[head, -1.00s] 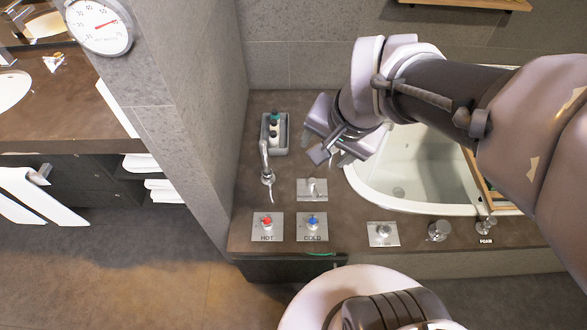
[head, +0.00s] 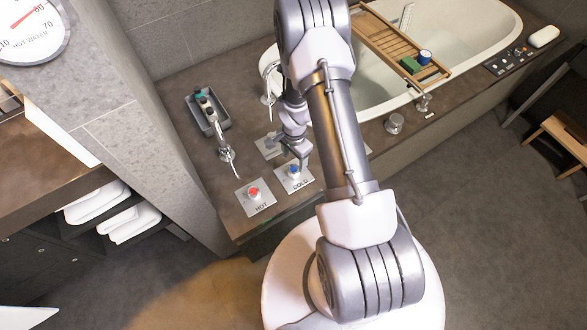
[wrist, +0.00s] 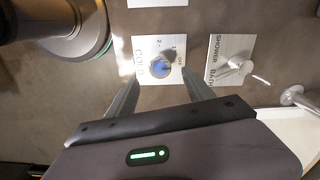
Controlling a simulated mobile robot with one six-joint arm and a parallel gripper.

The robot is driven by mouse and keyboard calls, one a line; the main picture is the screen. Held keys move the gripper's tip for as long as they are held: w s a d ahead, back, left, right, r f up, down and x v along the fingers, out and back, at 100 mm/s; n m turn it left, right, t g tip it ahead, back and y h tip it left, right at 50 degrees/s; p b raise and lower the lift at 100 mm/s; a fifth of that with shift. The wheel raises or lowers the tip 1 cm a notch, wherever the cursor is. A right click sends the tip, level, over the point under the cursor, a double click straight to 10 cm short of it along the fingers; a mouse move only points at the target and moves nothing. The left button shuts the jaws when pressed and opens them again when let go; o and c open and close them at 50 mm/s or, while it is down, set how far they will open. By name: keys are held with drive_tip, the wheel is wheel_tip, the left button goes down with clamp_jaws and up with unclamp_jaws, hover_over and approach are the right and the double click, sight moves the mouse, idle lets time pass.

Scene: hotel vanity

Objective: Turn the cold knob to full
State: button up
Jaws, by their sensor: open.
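The cold knob (head: 293,170) has a blue cap and sits on a square metal plate (head: 304,184) marked COLD on the tub deck. In the wrist view the blue knob (wrist: 161,68) lies just beyond and between my fingertips, with its pointer partly hidden in shadow. My gripper (head: 298,155) is over the plate, close to the knob, and partly hidden by my arm in the head view. In the wrist view my gripper (wrist: 160,84) is open, one finger on each side of the knob. I cannot tell whether the fingers touch it.
The red hot knob (head: 253,191) is left of the cold one. The shower/bath lever (wrist: 236,64) is beside the cold plate. The bathtub (head: 478,40) lies to the right.

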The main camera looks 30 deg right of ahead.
sight(294, 169)
wheel_tip(294, 169, down, 6)
drive_tip(key=shift+r+b, duration=0.25)
drive_tip(key=shift+b, duration=0.45)
drive_tip(key=shift+a, duration=0.1)
clamp_jaws()
